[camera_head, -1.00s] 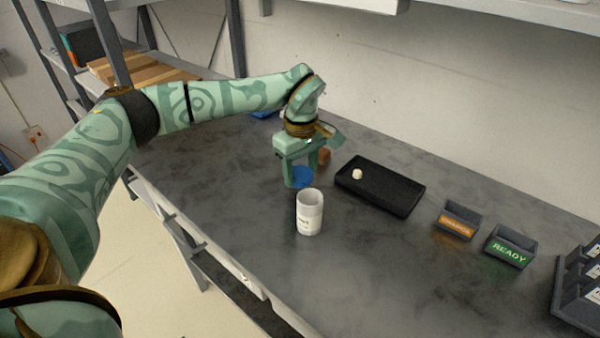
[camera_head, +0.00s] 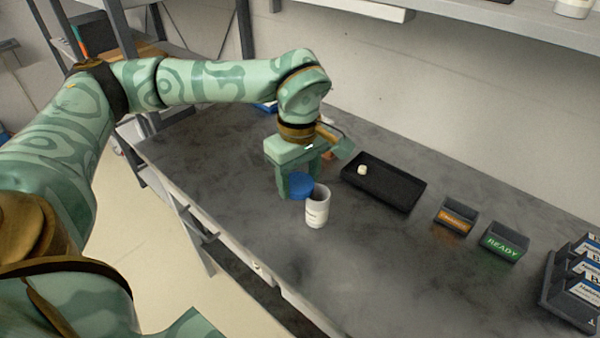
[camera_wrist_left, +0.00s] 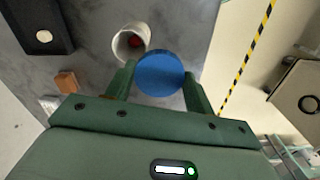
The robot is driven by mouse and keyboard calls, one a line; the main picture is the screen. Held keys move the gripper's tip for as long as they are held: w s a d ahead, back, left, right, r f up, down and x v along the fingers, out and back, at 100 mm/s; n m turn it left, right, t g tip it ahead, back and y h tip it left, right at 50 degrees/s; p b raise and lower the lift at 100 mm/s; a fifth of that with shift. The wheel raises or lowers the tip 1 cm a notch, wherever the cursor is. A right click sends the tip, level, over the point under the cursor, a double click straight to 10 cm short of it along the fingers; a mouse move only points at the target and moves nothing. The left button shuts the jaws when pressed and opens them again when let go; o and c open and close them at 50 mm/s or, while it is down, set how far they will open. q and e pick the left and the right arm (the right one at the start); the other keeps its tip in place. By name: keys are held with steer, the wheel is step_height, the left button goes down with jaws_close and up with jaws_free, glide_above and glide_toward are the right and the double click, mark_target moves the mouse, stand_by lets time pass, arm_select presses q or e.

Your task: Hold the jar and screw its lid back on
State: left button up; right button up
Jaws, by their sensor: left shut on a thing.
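The white jar (camera_head: 317,208) stands upright and open on the grey worktop. In the left wrist view the open jar (camera_wrist_left: 120,47) shows something red inside. My left gripper (camera_head: 298,187) points down and is shut on the blue lid (camera_head: 300,184). The lid also shows between the fingers in the left wrist view (camera_wrist_left: 160,72). It is held beside the jar's mouth, slightly above it and to the left in the head view. I cannot tell whether lid and jar touch. My right gripper is not in view, and nothing holds the jar.
A black tray (camera_head: 398,191) with a small white piece (camera_head: 362,170) lies right of the jar. An orange-labelled bin (camera_head: 455,217) and a green READY bin (camera_head: 504,243) stand farther right. A brown block (camera_wrist_left: 66,82) is near the gripper. The front worktop is clear.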

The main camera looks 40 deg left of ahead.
arm_select(q)
steer(key=s+d+f+m, duration=0.2)
steer(key=s+d+m, duration=0.4)
steer(key=m, duration=0.8)
steer(key=shift+s+d+m, duration=0.2)
steer(key=shift+d+m, duration=0.15)
steer(key=shift+m, duration=0.05)
